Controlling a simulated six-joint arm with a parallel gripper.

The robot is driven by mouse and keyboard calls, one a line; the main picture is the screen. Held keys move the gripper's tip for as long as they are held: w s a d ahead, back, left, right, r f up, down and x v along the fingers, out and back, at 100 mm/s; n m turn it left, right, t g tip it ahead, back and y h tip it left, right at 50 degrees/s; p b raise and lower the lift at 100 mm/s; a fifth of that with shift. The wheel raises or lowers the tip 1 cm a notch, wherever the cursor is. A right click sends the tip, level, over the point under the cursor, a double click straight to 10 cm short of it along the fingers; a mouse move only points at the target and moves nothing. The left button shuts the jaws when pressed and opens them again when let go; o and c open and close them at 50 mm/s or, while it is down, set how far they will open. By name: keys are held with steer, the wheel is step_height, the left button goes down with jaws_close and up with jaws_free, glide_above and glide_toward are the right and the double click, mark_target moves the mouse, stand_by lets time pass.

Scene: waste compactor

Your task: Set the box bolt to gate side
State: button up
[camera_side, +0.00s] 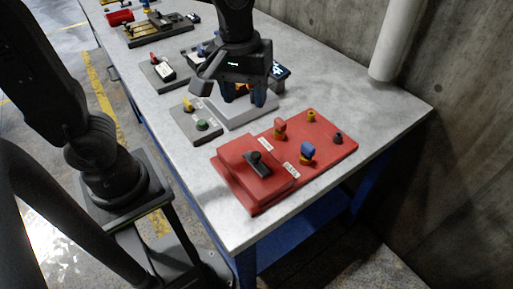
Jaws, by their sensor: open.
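A red box (245,158) with a black bolt-like handle (258,157) on its top sits on the left part of a red base plate (325,150). I cannot tell for sure that this handle is the box bolt, nor which side it is set to. White labels (292,171) beside it are too small to read. My gripper (243,99) is open, pointing down over a light grey block (243,115), behind the red box and apart from it. The gripper hides part of what is on the grey block.
On the red plate stand a red knob (280,128), a blue knob (307,151), a yellow peg (311,116) and a dark peg (337,138). A grey panel with yellow and green buttons (202,125) lies left. Other fixtures fill the far table. The front right corner is clear.

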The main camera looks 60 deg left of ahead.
mark_target(256, 154)
steer(key=shift+n+g, duration=0.5)
steer(key=shift+n, duration=0.3)
steer(key=f, duration=0.5)
steer(key=d+f, duration=0.1)
steer(key=f, duration=0.4)
steer(key=w+f, duration=0.1)
steer(key=f, duration=0.4)
steer(key=shift+w+d, duration=0.1)
steer(key=shift+d, duration=0.3)
steer(key=shift+r, duration=0.1)
steer(key=shift+c, duration=0.4)
jaws_close()
